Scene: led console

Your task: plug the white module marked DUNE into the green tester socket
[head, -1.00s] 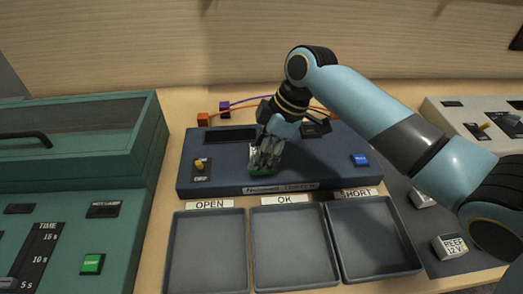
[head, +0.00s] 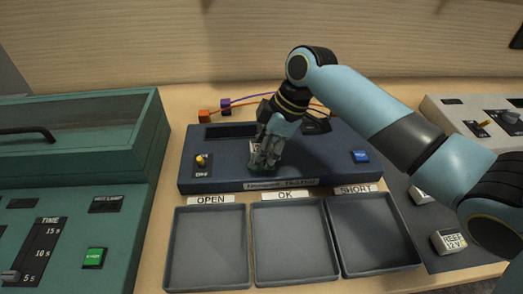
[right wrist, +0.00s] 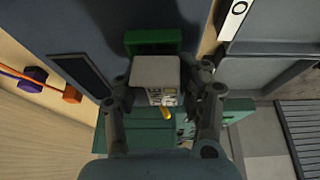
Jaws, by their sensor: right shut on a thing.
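My right gripper (head: 263,163) is over the dark blue tester (head: 315,163), shut on a small white module (right wrist: 155,72). The module's printed face is partly visible between the fingers in the right wrist view, but its marking is too small to read. The green tester socket (right wrist: 150,40) shows just beyond the module, which overlaps its near edge in that view. In the head view the fingers largely cover the socket and module. I cannot tell whether the module touches the socket. My left gripper is not in view.
Three grey trays marked OPEN (head: 207,284), OK (head: 295,280) and SHORT (head: 375,268) stand in front of the tester. A white REEF module (head: 450,243) lies right on a dark mat. A teal machine (head: 130,200) stands left. Cables (head: 250,101) run behind the tester.

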